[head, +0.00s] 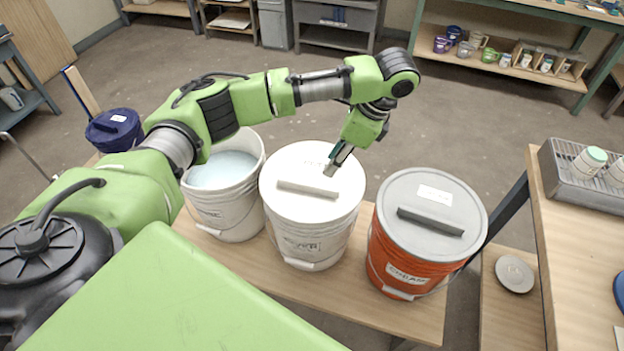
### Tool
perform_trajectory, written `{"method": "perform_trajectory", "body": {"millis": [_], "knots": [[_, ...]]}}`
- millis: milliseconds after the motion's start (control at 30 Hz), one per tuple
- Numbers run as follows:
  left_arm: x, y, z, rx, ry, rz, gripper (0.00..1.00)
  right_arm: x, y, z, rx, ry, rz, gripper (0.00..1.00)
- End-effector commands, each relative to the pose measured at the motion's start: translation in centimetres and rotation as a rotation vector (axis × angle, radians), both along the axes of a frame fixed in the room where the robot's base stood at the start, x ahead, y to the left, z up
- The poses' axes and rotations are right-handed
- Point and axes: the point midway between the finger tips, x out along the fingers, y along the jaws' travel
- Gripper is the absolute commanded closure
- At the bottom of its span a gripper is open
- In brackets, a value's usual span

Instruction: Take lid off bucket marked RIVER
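A white bucket (312,243) with a white lid (290,205) stands in the middle of the low bench. Its lid has a raised bar handle (307,189); its front label is too blurred to read surely. An open white bucket (229,213) with pale blue glaze (222,170) stands to the left. My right gripper is out of view.
The low bench (345,300) has some bare surface in front of the buckets. On the right, a table (580,240) carries a metal tray (558,172) with jars, and a grey round disc (515,274) lies lower down.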

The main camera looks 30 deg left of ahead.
Motion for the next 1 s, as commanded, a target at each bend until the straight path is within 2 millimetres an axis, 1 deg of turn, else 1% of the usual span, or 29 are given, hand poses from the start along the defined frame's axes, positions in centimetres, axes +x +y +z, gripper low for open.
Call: {"method": "perform_trajectory", "body": {"millis": [33, 67, 100, 167, 267, 400, 467, 500, 600, 767, 867, 1000], "knots": [[0.3, 0.8, 0.9, 0.013, 0.002, 0.009, 0.72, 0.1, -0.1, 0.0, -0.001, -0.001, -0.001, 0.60], [0.3, 1.1, 1.2, 0.018, 0.006, 0.012, 0.72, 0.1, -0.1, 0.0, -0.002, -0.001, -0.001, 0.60], [0.3, 1.4, 1.4, 0.022, 0.010, 0.015, 0.72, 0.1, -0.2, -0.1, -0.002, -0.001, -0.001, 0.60], [0.3, 1.8, 1.0, 0.025, 0.015, 0.017, 0.72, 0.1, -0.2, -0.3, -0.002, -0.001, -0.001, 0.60], [0.0, 2.4, -0.6, 0.025, 0.019, 0.018, 0.72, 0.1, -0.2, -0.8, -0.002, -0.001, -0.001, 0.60], [-0.3, 3.4, -3.3, 0.023, 0.017, 0.019, 0.72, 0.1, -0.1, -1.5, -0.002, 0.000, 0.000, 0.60], [-0.4, 3.8, -4.2, 0.025, 0.015, 0.019, 0.72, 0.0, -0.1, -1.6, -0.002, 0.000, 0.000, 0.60], [-0.4, 4.1, -4.4, 0.026, 0.015, 0.019, 0.72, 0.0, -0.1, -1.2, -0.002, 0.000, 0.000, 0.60], [-0.5, 4.4, -5.5, 0.025, 0.014, 0.017, 0.72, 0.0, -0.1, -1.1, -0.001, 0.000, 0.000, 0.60], [-0.6, 4.7, -6.4, 0.025, 0.013, 0.018, 0.72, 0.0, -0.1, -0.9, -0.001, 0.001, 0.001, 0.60], [-0.8, 5.0, -7.6, 0.026, 0.014, 0.017, 0.72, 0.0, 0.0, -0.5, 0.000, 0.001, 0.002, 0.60], [-0.9, 5.6, -9.7, 0.026, 0.013, 0.019, 0.72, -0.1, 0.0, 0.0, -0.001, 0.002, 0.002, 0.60]]}}
